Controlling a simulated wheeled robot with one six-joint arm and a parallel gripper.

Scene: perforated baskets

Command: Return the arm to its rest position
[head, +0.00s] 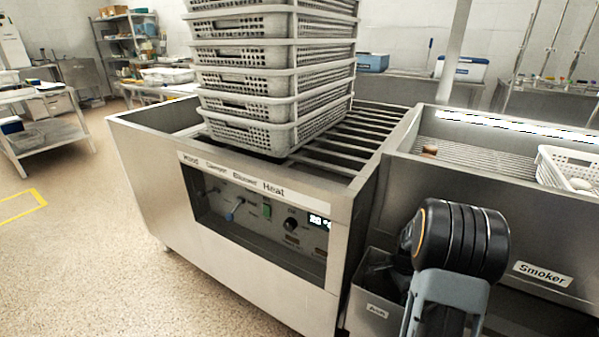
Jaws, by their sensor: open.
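My arm shows at the lower right in the head view, as a grey link and a thick black joint with an orange ring. It stands in front of the steel smoker unit (470,165), which carries a "Smoker" label. My gripper's fingers do not show in this view. The arm hides part of the smoker's front and part of the small metal bin (372,292) beside it.
A stack of several grey perforated baskets (262,81) stands on the steel heating unit (150,135) with its control panel. A white perforated basket (570,160) sits on the smoker at right. Open floor (70,250) lies to the left, with a table (45,140) beyond.

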